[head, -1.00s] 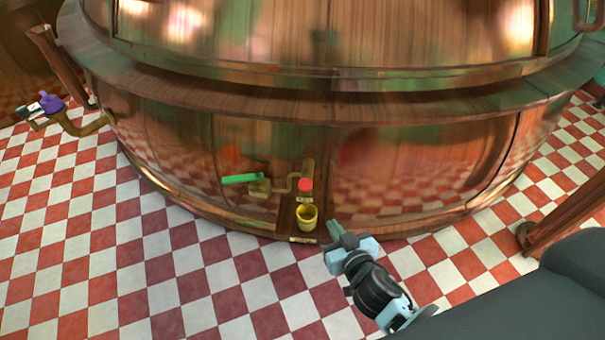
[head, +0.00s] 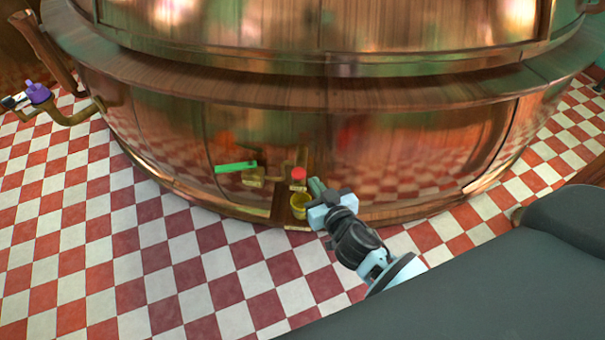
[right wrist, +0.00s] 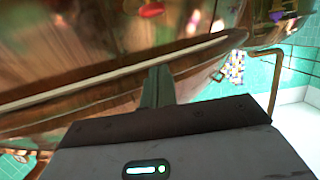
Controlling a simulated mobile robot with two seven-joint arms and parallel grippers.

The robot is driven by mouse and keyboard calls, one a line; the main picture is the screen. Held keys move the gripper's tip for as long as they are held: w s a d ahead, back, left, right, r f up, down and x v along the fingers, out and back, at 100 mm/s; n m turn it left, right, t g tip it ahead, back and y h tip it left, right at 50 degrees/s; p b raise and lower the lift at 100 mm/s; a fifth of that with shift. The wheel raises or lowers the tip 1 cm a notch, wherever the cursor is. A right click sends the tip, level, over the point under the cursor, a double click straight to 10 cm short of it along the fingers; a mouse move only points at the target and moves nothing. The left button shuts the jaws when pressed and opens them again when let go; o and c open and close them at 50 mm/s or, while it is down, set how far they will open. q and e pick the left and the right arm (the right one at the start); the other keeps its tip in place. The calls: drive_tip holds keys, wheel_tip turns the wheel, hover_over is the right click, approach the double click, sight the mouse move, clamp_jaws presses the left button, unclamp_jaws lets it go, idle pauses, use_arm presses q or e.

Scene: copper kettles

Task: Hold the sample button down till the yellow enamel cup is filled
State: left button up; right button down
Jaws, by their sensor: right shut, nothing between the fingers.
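The red sample button (head: 298,173) sits on a small panel at the foot of the copper kettle, in the head view. The yellow enamel cup (head: 300,208) stands upright just below it; I cannot tell how full it is. My right gripper (head: 316,186) is shut and empty, its greenish fingertips just right of the button, seemingly apart from it. The shut fingers also show in the right wrist view (right wrist: 157,86), in front of the copper wall. My left gripper is not in view.
The big copper kettle (head: 420,150) fills the back. A green lever (head: 235,167) sticks out left of the button. A pipe with a purple handle (head: 38,93) stands at the far left. The red and white checkered floor (head: 150,260) in front is clear.

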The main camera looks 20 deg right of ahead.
drive_tip(key=b, duration=0.1)
hover_over(299, 174)
drive_tip(key=s, duration=0.2)
wheel_tip(299, 174, down, 2)
drive_tip(key=shift+s+d+f, duration=0.1)
drive_tip(key=shift+d, duration=0.05)
wheel_tip(299, 174, down, 3)
drive_tip(key=shift+r+b, duration=0.2)
drive_tip(key=shift+b, duration=0.6)
drive_tip(key=shift+f+b, duration=0.4)
drive_tip(key=shift+f, duration=0.25)
